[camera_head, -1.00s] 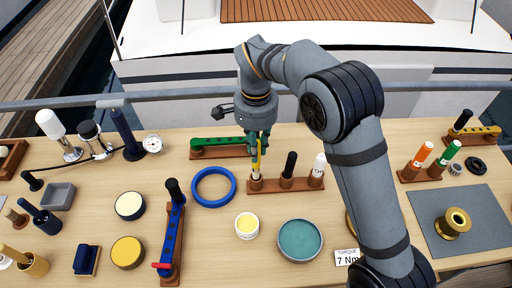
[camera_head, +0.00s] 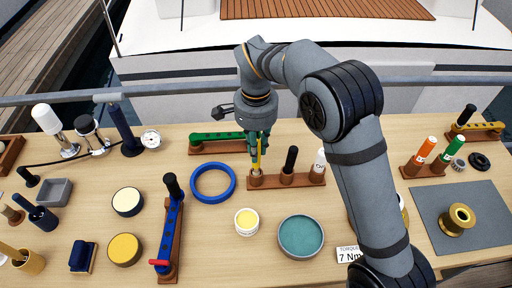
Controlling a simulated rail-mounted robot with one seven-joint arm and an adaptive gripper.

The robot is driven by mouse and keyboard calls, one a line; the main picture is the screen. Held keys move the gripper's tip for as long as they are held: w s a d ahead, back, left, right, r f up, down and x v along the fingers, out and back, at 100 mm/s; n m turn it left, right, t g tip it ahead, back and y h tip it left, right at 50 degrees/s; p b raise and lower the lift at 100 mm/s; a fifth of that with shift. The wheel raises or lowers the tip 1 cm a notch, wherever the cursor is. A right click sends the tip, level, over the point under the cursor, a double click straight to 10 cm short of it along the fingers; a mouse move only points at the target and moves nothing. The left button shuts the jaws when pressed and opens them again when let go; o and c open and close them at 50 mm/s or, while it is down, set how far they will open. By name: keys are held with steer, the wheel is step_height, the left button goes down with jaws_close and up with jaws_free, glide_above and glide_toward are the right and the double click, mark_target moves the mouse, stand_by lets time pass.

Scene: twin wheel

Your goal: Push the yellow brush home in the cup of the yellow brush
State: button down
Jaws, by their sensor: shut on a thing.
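The yellow brush (camera_head: 259,150) stands upright in my gripper (camera_head: 260,141), which is shut on it. The brush's lower end is at the leftmost cup (camera_head: 255,181) of a brown wooden rack (camera_head: 271,184). The lower end appears to be inside this cup, but how deep it sits cannot be told. My gripper is above the rack and hides the upper part of the brush.
In the same rack stand a black-handled tool (camera_head: 290,161) and a white-topped one (camera_head: 319,165).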

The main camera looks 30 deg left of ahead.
steer(key=shift+f+b, duration=1.2)
steer(key=shift+f, duration=0.25)
steer(key=c, duration=1.5)
jaws_free()
steer(key=shift+r, duration=0.1)
step_height(320, 180, up, 12)
step_height(320, 180, down, 11)
steer(key=shift+f+p, duration=0.1)
steer(key=shift+p, duration=0.35)
steer(key=shift+w, duration=0.1)
